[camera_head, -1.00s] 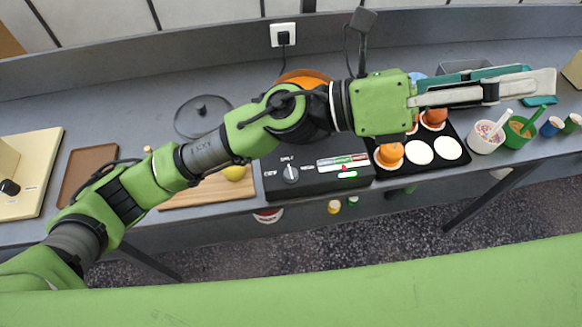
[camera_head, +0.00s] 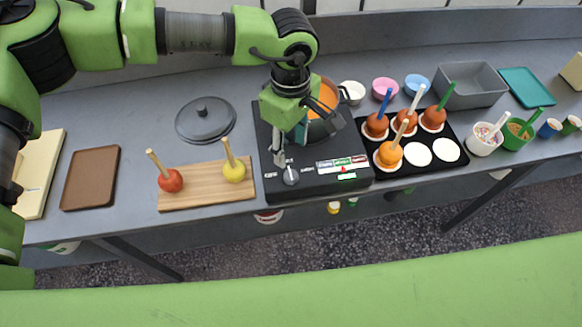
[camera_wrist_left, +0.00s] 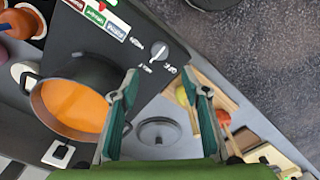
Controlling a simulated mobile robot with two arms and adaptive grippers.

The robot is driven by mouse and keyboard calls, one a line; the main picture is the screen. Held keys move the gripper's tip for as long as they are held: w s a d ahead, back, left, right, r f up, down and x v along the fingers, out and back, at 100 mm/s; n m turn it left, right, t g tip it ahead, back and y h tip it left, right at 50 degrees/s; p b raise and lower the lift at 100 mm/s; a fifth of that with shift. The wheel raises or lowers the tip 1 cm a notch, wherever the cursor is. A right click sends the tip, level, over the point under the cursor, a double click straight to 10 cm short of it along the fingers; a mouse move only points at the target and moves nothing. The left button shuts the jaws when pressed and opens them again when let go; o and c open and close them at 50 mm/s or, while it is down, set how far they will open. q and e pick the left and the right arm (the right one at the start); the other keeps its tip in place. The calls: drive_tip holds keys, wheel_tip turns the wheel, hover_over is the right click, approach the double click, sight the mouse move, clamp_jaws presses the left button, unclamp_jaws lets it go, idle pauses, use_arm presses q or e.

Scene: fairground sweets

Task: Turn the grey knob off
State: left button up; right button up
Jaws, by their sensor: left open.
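The grey knob (camera_head: 291,176) is on the front left of the black stove's (camera_head: 320,187) top panel. It also shows in the left wrist view (camera_wrist_left: 159,49), uncovered, with small printed labels around it. My right gripper is not in view.
A pot of orange liquid (camera_head: 327,98) stands behind the gripper. A black tray (camera_head: 444,136) of coated apples is right. Bare counter lies around the lid.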

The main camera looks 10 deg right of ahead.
sight(291, 175)
use_arm(q)
wheel_tip(291, 175, down, 10)
drive_tip(key=p, duration=0.3)
drive_tip(key=shift+r, duration=0.25)
drive_tip(key=shift+f+p, duration=0.3)
drive_tip(key=shift+f, duration=0.35)
drive_tip(key=c, duration=1.1)
